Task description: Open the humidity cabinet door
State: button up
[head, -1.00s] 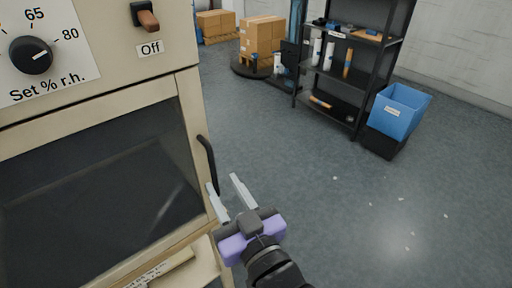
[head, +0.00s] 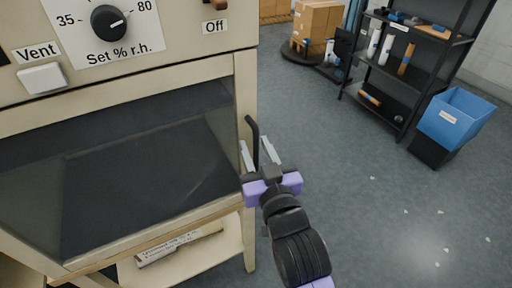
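The beige humidity cabinet fills the left of the head view, with its dark-windowed door (head: 120,158) closed. A black curved handle (head: 252,135) stands at the door's right edge. My gripper (head: 260,153), with two pale fingers on a purple and black body, is at the handle. Its fingers are apart, and the lower part of the handle appears between them. I cannot tell whether either finger touches the handle.
The panel above the door has a humidity dial (head: 108,22), a Vent switch (head: 42,78) and a switch labelled Off. A lower shelf (head: 195,262) holds a labelled item. A black rack (head: 405,75) and blue bin (head: 457,117) stand at right.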

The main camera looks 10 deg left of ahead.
jog(key=shift+c, duration=0.4)
grip_shut()
dwell(0.9)
